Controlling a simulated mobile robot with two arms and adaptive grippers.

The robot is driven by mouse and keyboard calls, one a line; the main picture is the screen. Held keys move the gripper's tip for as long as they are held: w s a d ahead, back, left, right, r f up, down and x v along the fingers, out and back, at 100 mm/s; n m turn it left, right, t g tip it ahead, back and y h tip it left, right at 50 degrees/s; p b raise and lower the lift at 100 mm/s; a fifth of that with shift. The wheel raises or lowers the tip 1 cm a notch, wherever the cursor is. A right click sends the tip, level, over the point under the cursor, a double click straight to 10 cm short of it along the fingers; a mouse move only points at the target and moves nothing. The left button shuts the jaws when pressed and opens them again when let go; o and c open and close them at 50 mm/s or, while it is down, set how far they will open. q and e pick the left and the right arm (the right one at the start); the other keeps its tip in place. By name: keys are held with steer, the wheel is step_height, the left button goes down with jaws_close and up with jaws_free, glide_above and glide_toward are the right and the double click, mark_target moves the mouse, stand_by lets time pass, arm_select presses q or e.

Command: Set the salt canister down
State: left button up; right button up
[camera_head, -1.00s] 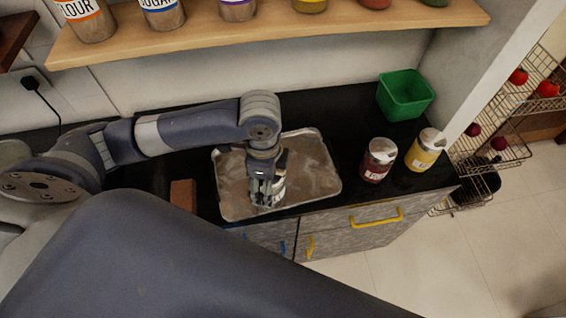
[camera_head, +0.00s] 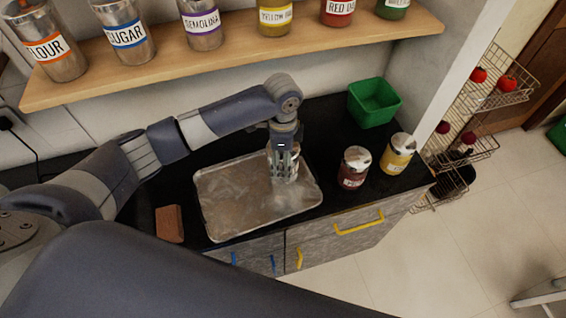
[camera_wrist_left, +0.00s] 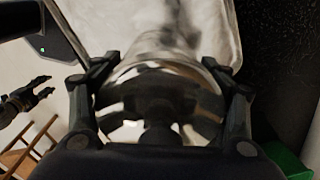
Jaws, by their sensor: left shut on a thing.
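My left gripper (camera_head: 285,165) is over the right part of a metal tray (camera_head: 235,208) on the black counter. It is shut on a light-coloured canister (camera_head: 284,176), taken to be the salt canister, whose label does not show. The canister looks upright, and I cannot tell whether its base touches the tray. In the left wrist view the canister (camera_wrist_left: 160,75) sits between the two fingers (camera_wrist_left: 160,100), with the pale tray beyond it. My right gripper does not show in the head view; a dark gripper-like shape at the left edge of the wrist view (camera_wrist_left: 25,98) is unclear.
A red jar (camera_head: 354,168) and a yellow jar (camera_head: 398,154) stand right of the tray. A green bin (camera_head: 374,103) is behind them. A brown block (camera_head: 170,224) lies left of the tray. A shelf (camera_head: 230,48) with labelled canisters hangs above. The tray's left part is bare.

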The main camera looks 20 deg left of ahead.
arm_select(q)
steer(key=shift+w+f+p, duration=0.1)
steer(key=shift+f+p, duration=0.5)
steer(key=shift+f, duration=1.1)
steer(key=o, duration=1.8)
steer(key=shift+f, duration=0.2)
steer(key=shift+c, duration=0.2)
step_height(320, 180, up, 12)
steer(key=b, duration=0.2)
steer(key=shift+r+b, duration=0.2)
steer(key=shift+b, duration=0.15)
